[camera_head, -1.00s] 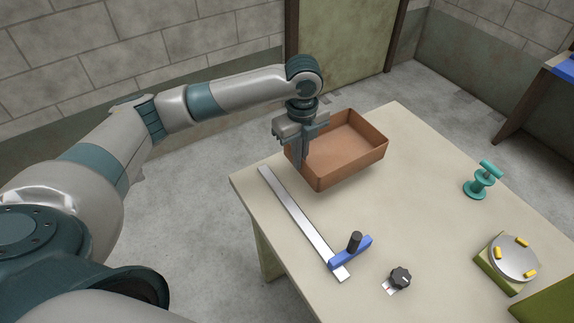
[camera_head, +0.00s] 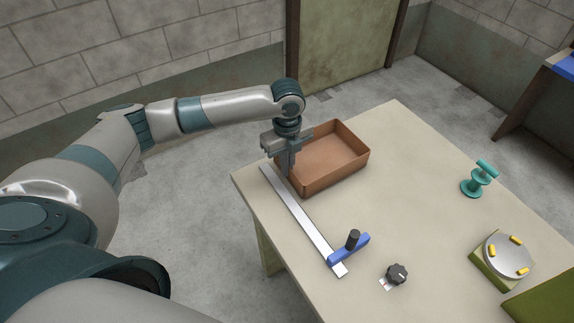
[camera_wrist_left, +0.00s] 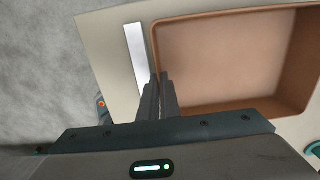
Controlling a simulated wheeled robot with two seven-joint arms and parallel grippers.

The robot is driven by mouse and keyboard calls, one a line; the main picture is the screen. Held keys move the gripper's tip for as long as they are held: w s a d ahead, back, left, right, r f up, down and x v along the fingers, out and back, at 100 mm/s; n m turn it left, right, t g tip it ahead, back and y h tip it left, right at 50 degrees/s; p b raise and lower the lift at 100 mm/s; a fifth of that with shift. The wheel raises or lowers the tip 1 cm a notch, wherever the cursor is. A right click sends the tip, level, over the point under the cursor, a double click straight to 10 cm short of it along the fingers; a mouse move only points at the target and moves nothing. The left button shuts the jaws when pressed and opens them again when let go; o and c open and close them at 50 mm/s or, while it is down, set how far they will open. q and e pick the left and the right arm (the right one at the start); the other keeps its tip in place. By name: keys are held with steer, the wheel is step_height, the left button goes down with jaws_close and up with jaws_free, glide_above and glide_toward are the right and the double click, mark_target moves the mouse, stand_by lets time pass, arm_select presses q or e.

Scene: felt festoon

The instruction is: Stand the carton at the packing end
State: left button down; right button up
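The carton is a brown open-topped box (camera_head: 335,170), upright and empty, at the far left end of the table (camera_head: 400,190). It looks down on or very near the tabletop; I cannot tell whether its whole base touches. It fills the right of the left wrist view (camera_wrist_left: 235,60). My left gripper (camera_head: 288,172) points down at the carton's left wall. In the left wrist view its two fingers (camera_wrist_left: 158,88) are close together, one on each side of that wall, so it is shut on the wall. My right gripper is out of view.
A flat metal rail (camera_head: 300,218) lies along the table's left edge, close to the carton, with a blue slider (camera_head: 349,249) near its front end. A black knob (camera_head: 397,273), teal spool-like stand (camera_head: 479,180) and round turntable (camera_head: 507,255) stand nearer and right. The table's middle is clear.

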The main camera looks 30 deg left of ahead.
arm_select(q)
steer(key=shift+f, duration=0.3)
steer(key=c, duration=2)
jaws_free()
steer(key=shift+f, duration=0.15)
steer(key=shift+r+b, duration=0.35)
steer(key=shift+r, duration=0.5)
step_height(320, 180, up, 9)
steer(key=b, duration=0.2)
steer(key=shift+r+b, duration=0.2)
steer(key=shift+b, duration=0.15)
steer(key=shift+r, duration=0.6)
